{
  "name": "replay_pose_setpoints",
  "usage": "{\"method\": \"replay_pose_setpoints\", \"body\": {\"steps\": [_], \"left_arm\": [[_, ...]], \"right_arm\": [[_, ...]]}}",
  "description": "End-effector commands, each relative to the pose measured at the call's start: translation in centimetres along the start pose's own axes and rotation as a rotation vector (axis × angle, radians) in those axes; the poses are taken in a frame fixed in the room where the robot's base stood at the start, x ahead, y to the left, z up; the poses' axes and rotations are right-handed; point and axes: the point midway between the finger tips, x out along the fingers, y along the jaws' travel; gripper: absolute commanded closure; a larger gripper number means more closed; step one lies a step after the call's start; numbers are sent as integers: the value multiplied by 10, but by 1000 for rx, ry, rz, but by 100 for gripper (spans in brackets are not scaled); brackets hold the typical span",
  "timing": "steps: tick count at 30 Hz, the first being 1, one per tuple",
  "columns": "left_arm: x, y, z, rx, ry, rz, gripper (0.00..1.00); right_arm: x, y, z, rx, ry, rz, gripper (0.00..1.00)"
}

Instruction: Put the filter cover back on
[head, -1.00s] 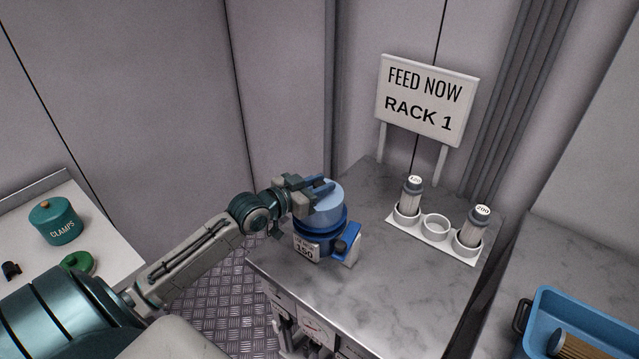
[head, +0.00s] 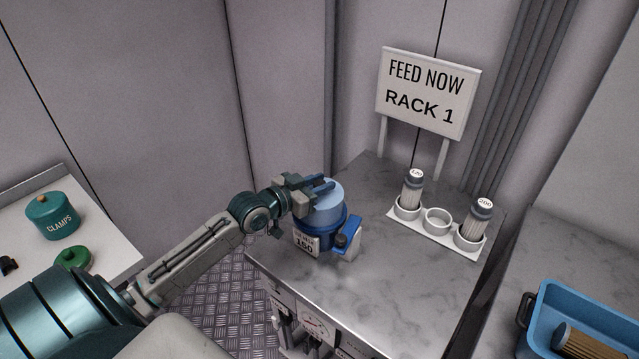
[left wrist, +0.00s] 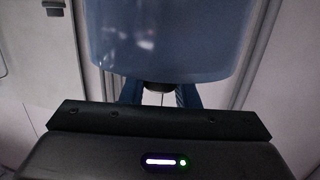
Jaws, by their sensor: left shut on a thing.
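The filter cover is a light blue cup (head: 324,203) seated upright on, or just touching, the dark blue filter housing (head: 322,236) marked 150. I cannot tell whether it is fastened. My left gripper (head: 318,187) is shut on the cover from the left side, near its top. In the left wrist view the blue cover (left wrist: 170,40) fills the upper middle, with the fingers (left wrist: 158,95) partly hidden beneath it. My right gripper does not show.
A white holder (head: 436,237) carries cartridges marked 120 (head: 411,190) and 200 (head: 475,222), with an empty middle ring. Behind stands a sign (head: 427,92) reading FEED NOW RACK 1. A blue tray (head: 590,300) with a used-looking cartridge lies at right. A green CLAMPS tin (head: 52,217) stands at left.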

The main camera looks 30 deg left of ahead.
Motion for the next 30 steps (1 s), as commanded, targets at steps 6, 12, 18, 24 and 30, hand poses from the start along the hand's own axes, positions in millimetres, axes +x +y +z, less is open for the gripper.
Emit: {"method": "replay_pose_setpoints", "body": {"steps": [6, 12, 18, 24, 30], "left_arm": [[0, 0, 2, 0, 1, 0, 66], [0, 0, 2, 0, 0, 0, 47], [0, 0, 2, 0, -1, 0, 47], [-15, -1, 3, 4, -5, -3, 47], [-45, -1, -1, 6, -6, -3, 47]], "right_arm": [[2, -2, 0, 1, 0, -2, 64], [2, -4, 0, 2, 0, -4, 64], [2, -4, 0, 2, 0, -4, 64], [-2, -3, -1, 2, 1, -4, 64], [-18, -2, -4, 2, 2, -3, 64]]}}
